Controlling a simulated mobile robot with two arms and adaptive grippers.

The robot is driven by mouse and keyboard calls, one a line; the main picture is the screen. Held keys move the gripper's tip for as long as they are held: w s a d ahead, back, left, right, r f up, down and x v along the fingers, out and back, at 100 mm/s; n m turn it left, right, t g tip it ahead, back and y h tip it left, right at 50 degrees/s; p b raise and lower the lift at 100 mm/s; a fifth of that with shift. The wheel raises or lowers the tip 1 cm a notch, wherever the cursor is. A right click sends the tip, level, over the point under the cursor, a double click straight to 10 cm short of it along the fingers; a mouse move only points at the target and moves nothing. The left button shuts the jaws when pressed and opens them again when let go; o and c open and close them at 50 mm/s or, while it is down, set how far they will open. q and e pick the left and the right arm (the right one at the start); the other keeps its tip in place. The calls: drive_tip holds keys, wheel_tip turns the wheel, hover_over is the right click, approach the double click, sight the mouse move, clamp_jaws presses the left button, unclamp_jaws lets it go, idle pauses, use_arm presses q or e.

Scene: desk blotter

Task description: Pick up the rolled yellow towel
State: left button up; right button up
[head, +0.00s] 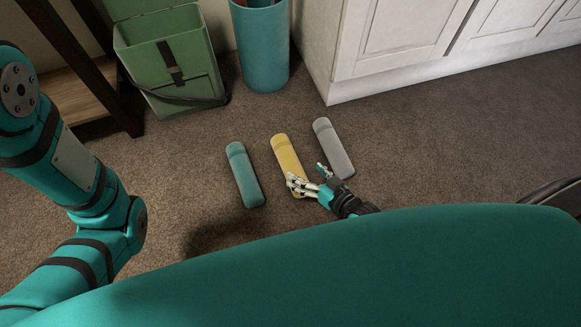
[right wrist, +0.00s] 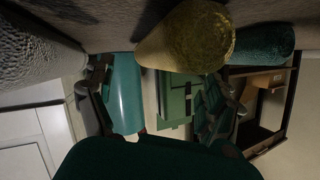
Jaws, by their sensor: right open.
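The rolled yellow towel (head: 287,153) lies on the brown carpet between a teal roll (head: 244,175) and a grey roll (head: 333,148). My right gripper (head: 306,177) is open at the yellow roll's near end, with one finger over that end and the other towards the grey roll. The right wrist view shows the yellow roll (right wrist: 188,38) end-on, close ahead, nothing held between the fingers (right wrist: 150,88). I cannot tell whether a finger touches it. My left arm shows at the left, but its gripper is out of view.
A green bin (head: 170,60) and a teal cylindrical bin (head: 261,45) stand behind the rolls. A white cabinet (head: 400,40) is at the back right. A dark-framed wooden shelf (head: 80,95) is at the back left. The carpet right of the grey roll is clear.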

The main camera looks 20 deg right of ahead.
sight(298, 167)
drive_tip(key=b+x, duration=0.4)
drive_tip(key=shift+w+a+f, duration=0.2)
drive_tip(key=shift+w, duration=0.1)
drive_tip(key=shift+w+a, duration=0.15)
drive_tip(key=shift+w, duration=0.2)
drive_tip(key=c, duration=1.4)
drive_tip(key=shift+r, duration=0.1)
